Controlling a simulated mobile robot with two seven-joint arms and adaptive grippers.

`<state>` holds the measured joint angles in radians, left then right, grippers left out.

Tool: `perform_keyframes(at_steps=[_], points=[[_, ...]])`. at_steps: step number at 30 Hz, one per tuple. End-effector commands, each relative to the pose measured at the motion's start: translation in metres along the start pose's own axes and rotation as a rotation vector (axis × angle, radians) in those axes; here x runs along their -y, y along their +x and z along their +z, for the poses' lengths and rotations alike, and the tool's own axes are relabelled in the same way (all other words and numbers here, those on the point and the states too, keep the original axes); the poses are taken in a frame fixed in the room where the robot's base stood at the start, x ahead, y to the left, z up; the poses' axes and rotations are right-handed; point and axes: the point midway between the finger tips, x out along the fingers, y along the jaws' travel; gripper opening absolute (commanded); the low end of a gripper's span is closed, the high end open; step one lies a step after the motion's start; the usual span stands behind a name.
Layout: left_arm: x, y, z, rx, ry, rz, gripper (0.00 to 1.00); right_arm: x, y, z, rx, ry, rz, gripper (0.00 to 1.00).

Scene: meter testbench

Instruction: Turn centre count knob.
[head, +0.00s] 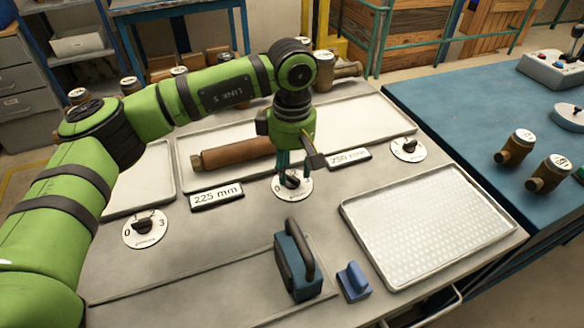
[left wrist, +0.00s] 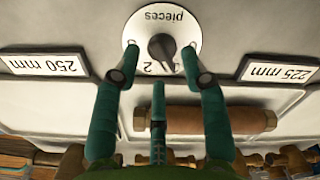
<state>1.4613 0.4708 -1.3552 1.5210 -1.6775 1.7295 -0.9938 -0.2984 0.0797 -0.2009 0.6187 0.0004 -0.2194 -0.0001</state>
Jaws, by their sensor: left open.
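The centre count knob (head: 292,181) is a dark knob on a round white dial (head: 303,189) with numbers, in the middle of the grey bench. My left gripper (head: 290,168) points down right over this dial and partly hides it. In the left wrist view my left gripper (left wrist: 162,68) has its green fingers spread, with nothing between them. The knob (left wrist: 161,47) shows there between the two outer fingertips, on the dial (left wrist: 158,16) marked "pieces". I cannot tell whether any finger touches it. My right gripper is not in view.
Other dials stand at left (head: 145,229) and right (head: 407,149). Labels "225 mm" (head: 216,196) and "250 mm" (head: 349,157) flank the centre dial. A brown cylinder (head: 235,153) lies in a tray behind. A blue handled block (head: 297,262) and a perforated tray (head: 430,222) are in front.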

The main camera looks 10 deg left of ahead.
Motion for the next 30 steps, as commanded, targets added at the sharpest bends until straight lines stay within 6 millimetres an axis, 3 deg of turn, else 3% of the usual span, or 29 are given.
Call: perform_keyframes(at_steps=[9,15,20,30], points=[[-0.001,-0.068,0.000,-0.002,0.000,0.004,0.44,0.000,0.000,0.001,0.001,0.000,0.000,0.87],[0.000,-0.098,0.000,-0.001,0.000,0.002,0.44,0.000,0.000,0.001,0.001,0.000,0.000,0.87],[0.000,-0.108,0.000,-0.001,0.001,0.001,0.44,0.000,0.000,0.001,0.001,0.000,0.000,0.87],[0.000,-0.108,0.000,-0.001,0.001,0.001,0.44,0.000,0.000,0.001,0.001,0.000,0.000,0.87]])
